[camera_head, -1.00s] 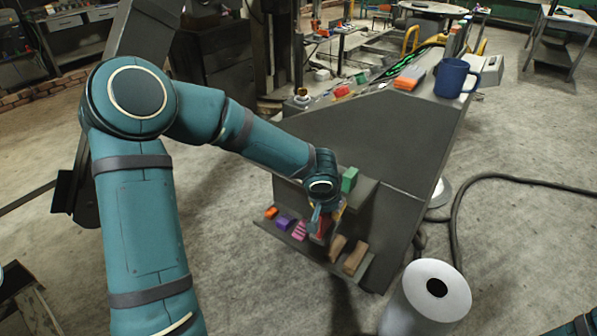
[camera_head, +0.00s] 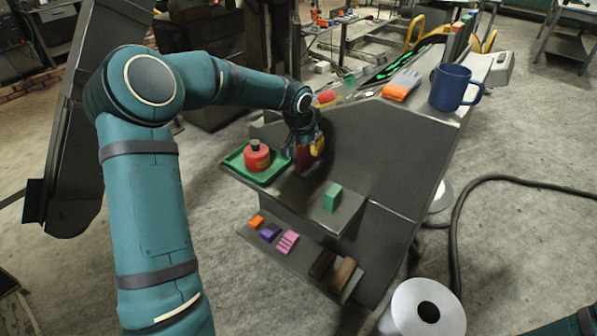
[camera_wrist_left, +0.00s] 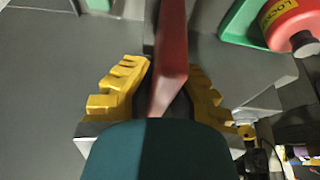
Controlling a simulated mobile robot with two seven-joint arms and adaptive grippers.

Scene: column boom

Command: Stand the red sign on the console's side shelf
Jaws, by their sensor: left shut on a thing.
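The red sign (camera_head: 304,167) is upright in my left gripper (camera_head: 316,146), close beside the console's slanted side panel. The yellow fingers of my left gripper (camera_wrist_left: 165,92) are shut on it in the left wrist view, where the sign (camera_wrist_left: 172,50) shows as a thin red slab, nearly edge-on. The sign is over the upper side shelf (camera_head: 287,190). I cannot tell whether its lower edge touches the shelf. My right gripper is not in view.
A blue mug (camera_head: 451,90) and orange-grey gloves (camera_head: 401,86) are on the console top.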

